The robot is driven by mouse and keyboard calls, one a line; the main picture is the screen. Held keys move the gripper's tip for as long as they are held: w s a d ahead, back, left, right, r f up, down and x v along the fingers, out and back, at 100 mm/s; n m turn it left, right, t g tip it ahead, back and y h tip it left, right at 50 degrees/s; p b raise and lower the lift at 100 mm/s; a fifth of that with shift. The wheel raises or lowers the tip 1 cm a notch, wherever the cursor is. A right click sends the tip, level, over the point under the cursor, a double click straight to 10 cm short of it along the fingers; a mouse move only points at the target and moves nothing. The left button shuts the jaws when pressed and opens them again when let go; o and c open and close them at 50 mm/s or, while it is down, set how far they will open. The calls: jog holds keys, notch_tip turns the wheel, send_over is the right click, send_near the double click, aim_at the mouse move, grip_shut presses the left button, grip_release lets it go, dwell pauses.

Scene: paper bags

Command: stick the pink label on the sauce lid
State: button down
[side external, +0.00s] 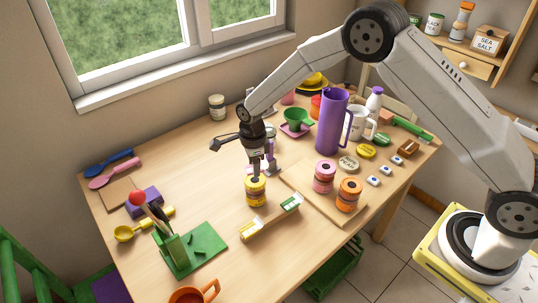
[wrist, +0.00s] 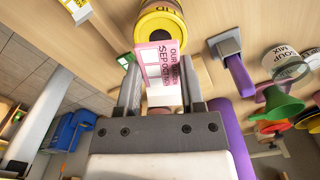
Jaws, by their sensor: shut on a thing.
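My gripper (wrist: 161,88) is shut on a pink and white label (wrist: 160,66) with dark print, including "SEP 05". The label sticks out past the fingertips, and its far edge overlaps the top of a yellow jar (wrist: 160,12) with a dark round centre. I cannot tell whether label and lid touch. In the side view my gripper (side external: 262,168) points down just above this yellow jar (side external: 256,193), which stands upright on the table. A pink jar (side external: 324,178) and an orange jar (side external: 349,195) stand to its right. I cannot read which one is sauce.
A tall purple jug (side external: 332,122) and a green funnel (side external: 298,118) stand behind. A green stand (side external: 188,248) is at the front left. The table's left middle is fairly clear.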

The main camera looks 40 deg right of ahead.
aim_at(255, 179)
jog(key=shift+f, duration=1.55)
jog(key=shift+f, duration=0.1)
jog(key=shift+c, duration=0.6)
grip_release()
jog(key=shift+r, duration=0.2)
jog(key=shift+r, duration=3.75)
